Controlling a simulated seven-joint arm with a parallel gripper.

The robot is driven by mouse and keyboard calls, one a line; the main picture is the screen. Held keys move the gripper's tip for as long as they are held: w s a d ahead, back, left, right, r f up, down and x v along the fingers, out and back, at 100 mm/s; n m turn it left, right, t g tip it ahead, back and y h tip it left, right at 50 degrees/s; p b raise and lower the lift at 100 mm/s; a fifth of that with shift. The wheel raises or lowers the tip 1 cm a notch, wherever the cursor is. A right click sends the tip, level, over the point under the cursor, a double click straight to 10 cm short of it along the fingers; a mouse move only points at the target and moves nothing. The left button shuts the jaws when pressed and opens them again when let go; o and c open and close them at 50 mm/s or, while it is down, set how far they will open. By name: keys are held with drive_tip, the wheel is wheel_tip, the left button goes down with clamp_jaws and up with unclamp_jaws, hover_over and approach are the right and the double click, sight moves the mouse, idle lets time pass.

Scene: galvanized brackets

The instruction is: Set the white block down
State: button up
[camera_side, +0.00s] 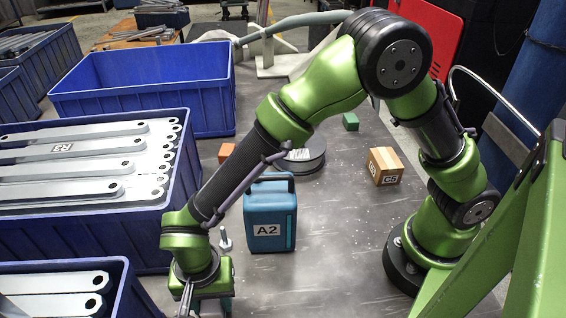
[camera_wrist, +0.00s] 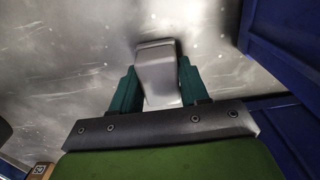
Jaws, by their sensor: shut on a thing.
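The white block (camera_wrist: 156,58) shows in the wrist view as a pale, smooth piece standing between the two teal fingers of my gripper (camera_wrist: 158,80). The fingers touch it on both sides, so my gripper is shut on it. The grey tabletop lies beyond; whether the block touches it cannot be told. In the side view my gripper (camera_side: 207,306) is at the bottom edge, pointing down, partly cut off by the frame. I cannot make out the block there.
A blue bin (camera_side: 181,225) of metal bars is left of my gripper, with another blue bin (camera_side: 122,300) in front. A blue can marked A2 (camera_side: 271,213) and an upright bolt (camera_side: 225,240) stand nearby. A box marked C5 (camera_side: 385,166) is farther right. Table (camera_side: 330,270) is clear right of my gripper.

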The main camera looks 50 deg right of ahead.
drive_tip(key=shift+f, duration=0.15)
drive_tip(key=o, duration=1.1)
drive_tip(key=shift+c, duration=0.2)
wheel_tip(320, 180, up, 12)
drive_tip(key=w+d+r+n+t+y, duration=0.1)
drive_tip(key=d+r, duration=0.4)
drive_tip(key=d, duration=0.3)
drive_tip(key=w+d+r+n+t+y, duration=0.15)
drive_tip(key=d+r, duration=0.25)
drive_tip(key=d, duration=0.4)
drive_tip(key=s+d+r+n+t, duration=0.1)
drive_tip(key=s+d+t, duration=0.1)
drive_tip(key=d, duration=0.5)
drive_tip(key=s+d+r+n+t, duration=0.1)
drive_tip(key=s+d+t, duration=0.1)
drive_tip(key=s+d, duration=0.2)
drive_tip(key=shift+d+r+t, duration=0.25)
drive_tip(key=shift+d+t, duration=0.1)
drive_tip(key=shift+d, duration=1)
drive_tip(key=shift+n+h, duration=0.25)
